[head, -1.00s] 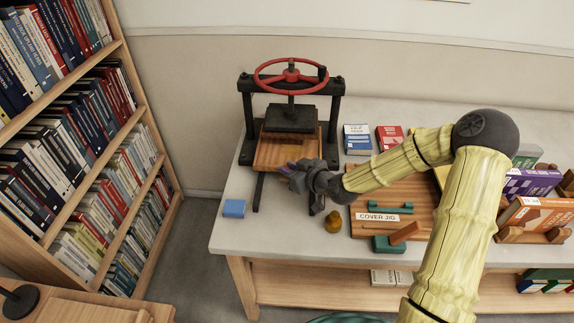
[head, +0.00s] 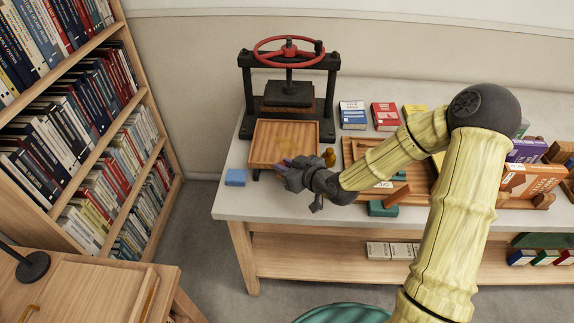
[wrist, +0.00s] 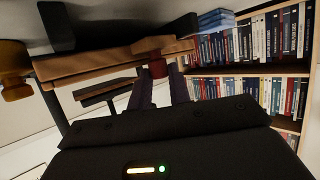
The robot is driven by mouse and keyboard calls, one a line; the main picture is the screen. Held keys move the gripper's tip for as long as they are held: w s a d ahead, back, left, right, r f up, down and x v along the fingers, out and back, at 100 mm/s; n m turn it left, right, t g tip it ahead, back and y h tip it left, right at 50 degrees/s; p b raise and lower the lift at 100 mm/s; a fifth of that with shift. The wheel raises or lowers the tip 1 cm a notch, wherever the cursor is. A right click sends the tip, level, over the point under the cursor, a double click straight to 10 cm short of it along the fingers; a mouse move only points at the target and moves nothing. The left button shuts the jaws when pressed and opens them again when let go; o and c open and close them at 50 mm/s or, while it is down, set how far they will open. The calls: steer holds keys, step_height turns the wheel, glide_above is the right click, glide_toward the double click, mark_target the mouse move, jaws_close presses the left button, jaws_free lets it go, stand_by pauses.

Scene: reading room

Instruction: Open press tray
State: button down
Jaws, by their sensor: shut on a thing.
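The black book press (head: 289,92) with a red handwheel (head: 289,50) stands at the back left of the table. Its wooden tray (head: 283,143) is slid out toward the front, clear of the press plate, and looks empty. My gripper (head: 284,165) is at the tray's front edge. In the wrist view, my gripper's fingers (wrist: 161,88) are shut on a small reddish knob (wrist: 158,68) on the front of the tray (wrist: 105,62). In the head view the knob is hidden by the gripper.
A blue block (head: 235,177) lies left of the tray. A yellow-brown knob-shaped piece (head: 329,157) stands to its right. The cover jig board (head: 360,152) and several books lie farther right. A bookshelf (head: 85,130) stands left of the table.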

steer(key=c, duration=1.3)
jaws_free()
steer(key=shift+d, duration=0.1)
steer(key=p+v, duration=1)
steer(key=v, duration=0.2)
steer(key=shift+d+r+p, duration=0.15)
steer(key=shift+r+p, duration=0.25)
